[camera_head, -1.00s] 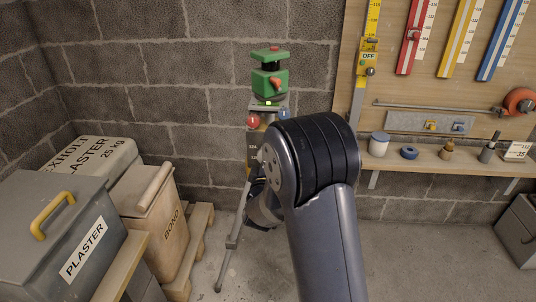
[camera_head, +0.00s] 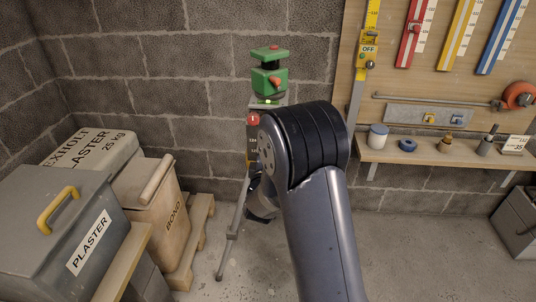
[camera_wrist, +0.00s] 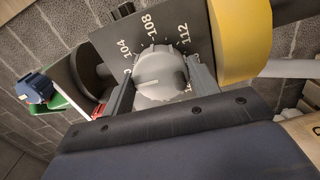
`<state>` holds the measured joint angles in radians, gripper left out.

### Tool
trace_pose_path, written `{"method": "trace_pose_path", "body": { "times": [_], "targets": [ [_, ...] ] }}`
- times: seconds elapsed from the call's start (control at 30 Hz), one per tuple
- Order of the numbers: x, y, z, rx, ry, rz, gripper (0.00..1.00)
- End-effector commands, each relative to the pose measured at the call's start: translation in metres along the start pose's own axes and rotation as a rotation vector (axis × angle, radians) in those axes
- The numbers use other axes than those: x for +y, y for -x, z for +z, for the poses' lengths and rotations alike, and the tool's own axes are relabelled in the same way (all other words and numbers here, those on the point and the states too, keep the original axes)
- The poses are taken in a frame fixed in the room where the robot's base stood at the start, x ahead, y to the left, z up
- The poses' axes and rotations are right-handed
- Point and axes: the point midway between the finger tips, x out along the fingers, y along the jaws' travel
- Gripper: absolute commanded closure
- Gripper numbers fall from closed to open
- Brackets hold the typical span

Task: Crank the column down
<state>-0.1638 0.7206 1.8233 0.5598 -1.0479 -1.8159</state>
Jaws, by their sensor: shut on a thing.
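The tripod stands by the wall in the head view, with a green level (camera_head: 270,80) on top. A red knob (camera_head: 253,119) shows below it, and a grey leg (camera_head: 232,240) reaches the floor. My arm hides much of the column and my gripper there. In the wrist view my gripper (camera_wrist: 163,85) is shut on a round grey knob (camera_wrist: 160,70) with a pale line on its face. The knob sits against a dark plate (camera_wrist: 125,38) with white numbers, 104, 108 and 112 among them. A yellow collar (camera_wrist: 243,40) is close on the right.
A grey plaster bin (camera_head: 45,235) and a bond box (camera_head: 150,205) on a pallet (camera_head: 200,240) stand at the left. A shelf (camera_head: 400,155) with small items and a pegboard are at the right. Bare floor lies between.

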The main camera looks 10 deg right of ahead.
Motion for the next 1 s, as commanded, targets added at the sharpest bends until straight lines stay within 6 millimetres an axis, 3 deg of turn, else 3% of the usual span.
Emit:
{"method": "trace_pose_path", "body": {
  "times": [0.3,0.57,0.77,1.0],
  "targets": [
    [0.0,0.0,0.0,0.001,-0.001,-0.001,0.21],
    [0.0,0.002,0.0,0.001,-0.001,-0.001,0.21],
    [0.001,0.028,-0.001,0.002,0.0,-0.002,0.21],
    [0.0,0.077,-0.002,0.005,0.001,-0.003,0.21]
  ]
}}
